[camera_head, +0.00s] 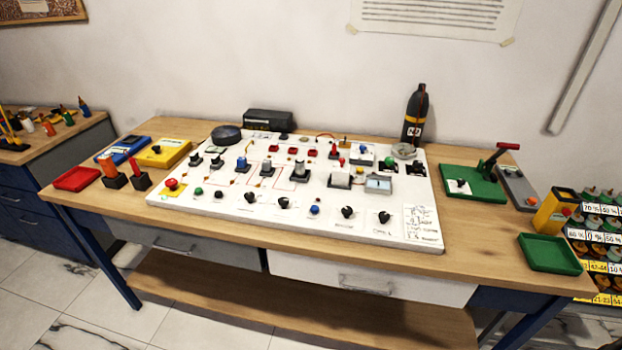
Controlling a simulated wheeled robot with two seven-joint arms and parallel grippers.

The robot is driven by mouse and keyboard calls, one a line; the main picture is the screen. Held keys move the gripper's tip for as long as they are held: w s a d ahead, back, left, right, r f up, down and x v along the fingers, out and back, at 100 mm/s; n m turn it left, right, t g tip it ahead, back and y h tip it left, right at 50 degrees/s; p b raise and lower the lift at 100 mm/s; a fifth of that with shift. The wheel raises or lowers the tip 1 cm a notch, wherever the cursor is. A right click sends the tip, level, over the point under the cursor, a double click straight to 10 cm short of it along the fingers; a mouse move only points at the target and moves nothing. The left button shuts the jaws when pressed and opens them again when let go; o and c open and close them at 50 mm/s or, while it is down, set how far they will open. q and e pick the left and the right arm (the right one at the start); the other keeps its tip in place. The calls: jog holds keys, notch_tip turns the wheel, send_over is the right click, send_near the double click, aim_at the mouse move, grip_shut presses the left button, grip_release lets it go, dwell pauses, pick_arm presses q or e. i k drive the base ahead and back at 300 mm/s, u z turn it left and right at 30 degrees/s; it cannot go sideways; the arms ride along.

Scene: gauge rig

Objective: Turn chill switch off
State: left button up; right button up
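A white control board (185,203) lies on the wooden workbench (110,205), covered with knobs, buttons and switches. Black knobs stand along its front row, among them one near the middle (283,202) and two farther right, (347,212) and (384,217). A red button (171,184) sits at its front left corner. Taller switches with grey and blue tops stand in the middle rows. The labels are too small to read, so I cannot tell which control is the chill switch or how it is set. Neither of my grippers is in view.
A red tray (77,179), a yellow case (163,153) and a blue case (123,150) lie left of the board. A dark bottle (415,115) stands behind it. A green base with a red-handled lever (472,186), a yellow box (555,211) and a green tray (549,253) are at right.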

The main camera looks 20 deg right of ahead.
aim_at(384, 216)
jog(key=k, duration=1.1)
jog(key=z, duration=1.15)
jog(key=i, duration=0.8)
jog(key=z, duration=0.5)
